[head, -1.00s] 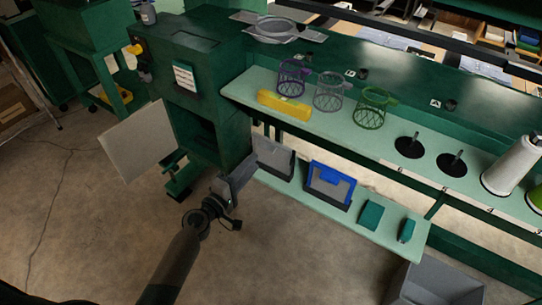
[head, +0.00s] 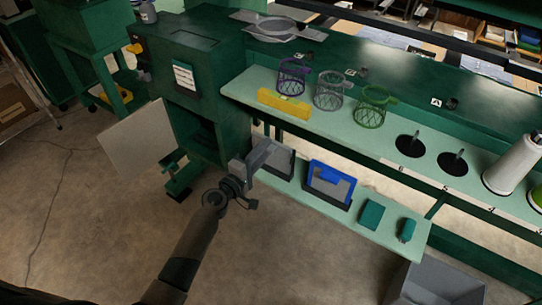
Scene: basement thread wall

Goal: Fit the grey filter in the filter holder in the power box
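The grey filter (head: 283,162) is a flat panel in a dark stand on the lower shelf, left of a blue-framed panel. My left gripper (head: 262,153) is at its left upper part and hides some of it. I cannot tell whether they touch or whether the fingers are open or shut. The power box (head: 188,75) is the green cabinet at the left, with its pale door (head: 137,142) swung open. Its lower opening (head: 207,140) is dark, and the filter holder inside cannot be made out. My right gripper is out of view.
The blue-framed panel (head: 330,184) and two small teal items (head: 371,214) share the lower shelf. The upper shelf holds a yellow block (head: 284,104), purple, grey and green wire baskets (head: 328,92), and a white thread cone (head: 514,165). A grey bin (head: 440,288) stands at lower right.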

